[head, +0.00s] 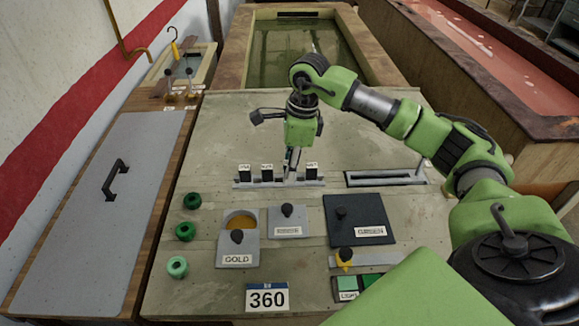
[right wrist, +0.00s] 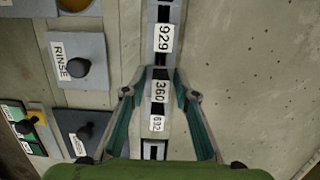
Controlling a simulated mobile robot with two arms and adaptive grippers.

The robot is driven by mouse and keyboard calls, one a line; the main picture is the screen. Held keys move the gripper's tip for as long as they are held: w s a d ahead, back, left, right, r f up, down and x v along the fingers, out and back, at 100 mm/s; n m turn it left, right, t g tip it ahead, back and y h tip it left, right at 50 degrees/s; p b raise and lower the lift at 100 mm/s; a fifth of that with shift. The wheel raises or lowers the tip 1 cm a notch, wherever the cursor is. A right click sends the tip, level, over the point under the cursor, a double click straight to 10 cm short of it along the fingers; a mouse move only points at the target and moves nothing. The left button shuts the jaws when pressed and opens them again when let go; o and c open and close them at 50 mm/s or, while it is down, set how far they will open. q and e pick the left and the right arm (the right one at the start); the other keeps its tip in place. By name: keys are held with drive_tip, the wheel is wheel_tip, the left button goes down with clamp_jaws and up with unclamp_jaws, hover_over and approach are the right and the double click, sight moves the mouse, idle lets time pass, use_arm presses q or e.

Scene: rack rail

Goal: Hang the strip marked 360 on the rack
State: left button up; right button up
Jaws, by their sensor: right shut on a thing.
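My right gripper (head: 291,172) points down over a grey rail (head: 240,184) that carries several dark strips with white labels. In the right wrist view the gripper (right wrist: 159,76) is shut on the strip marked 360 (right wrist: 159,92), whose label shows between the fingers. A strip marked 929 (right wrist: 164,40) is beyond it, and a smaller label (right wrist: 157,123), hard to read, is on the near side. Whether the held strip is clear of the rail cannot be told. A sign reading 360 (head: 267,298) is at the bench's front edge. My left gripper is not in view.
A slotted grey bar (head: 385,178) lies right of the strips. In front are the GOLD lid (head: 237,259), the RINSE lid (head: 288,220) and the dark GREEN plate (head: 359,218). Green knobs (head: 185,231) line the left. A tank (head: 295,50) is behind.

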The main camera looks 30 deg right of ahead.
drive_tip(key=shift+f+b, duration=0.5)
drive_tip(key=shift+f, duration=0.05)
drive_tip(key=o, duration=1)
drive_tip(key=shift+r, duration=0.1)
drive_tip(key=shift+r+p, duration=2.2)
drive_tip(key=shift+r, duration=1.25)
